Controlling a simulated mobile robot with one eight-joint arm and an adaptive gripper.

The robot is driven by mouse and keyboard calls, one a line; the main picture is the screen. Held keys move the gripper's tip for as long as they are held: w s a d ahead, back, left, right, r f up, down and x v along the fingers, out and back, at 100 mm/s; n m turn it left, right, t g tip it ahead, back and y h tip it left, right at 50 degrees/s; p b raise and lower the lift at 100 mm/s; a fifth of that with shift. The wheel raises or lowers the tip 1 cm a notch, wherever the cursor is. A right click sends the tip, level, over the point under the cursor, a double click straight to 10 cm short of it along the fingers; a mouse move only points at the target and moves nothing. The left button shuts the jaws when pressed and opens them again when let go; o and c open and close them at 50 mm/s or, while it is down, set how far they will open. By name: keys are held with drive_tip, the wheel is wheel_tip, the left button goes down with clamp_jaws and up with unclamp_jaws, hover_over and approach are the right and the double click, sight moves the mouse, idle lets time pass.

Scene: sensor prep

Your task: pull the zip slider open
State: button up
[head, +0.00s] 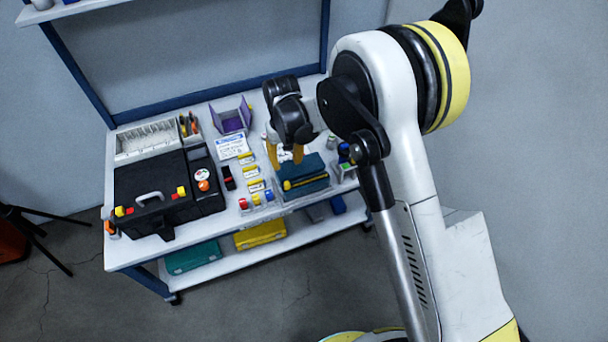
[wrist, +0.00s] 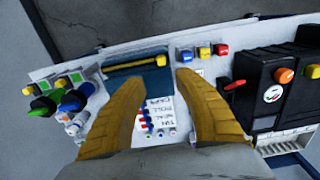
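A teal pouch (head: 310,167) lies on the right part of the bench, with a yellow zip strip (head: 310,181) along its front edge. The zip slider (head: 287,185) appears as a small yellow knob at the strip's left end. In the wrist view the pouch (wrist: 150,82) is at the top centre, and the slider (wrist: 162,57) is at the strip's right end. My gripper (head: 285,158) is above the bench, behind the slider in the head view. In the wrist view its two yellow fingers (wrist: 158,82) are wide apart with nothing between them. They hide part of the pouch.
A black case (head: 150,185) stands at the left. Red, yellow and blue small blocks (head: 257,199) sit left of the pouch. A printed card (head: 231,146) and purple bin (head: 231,118) are behind. Green-capped items (wrist: 68,98) crowd the pouch's other side. The bench's front edge is close.

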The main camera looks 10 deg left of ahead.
sight(287, 183)
wheel_tip(287, 183, down, 12)
drive_tip(key=b, duration=0.4)
drive_tip(key=shift+a, duration=0.15)
clamp_jaws()
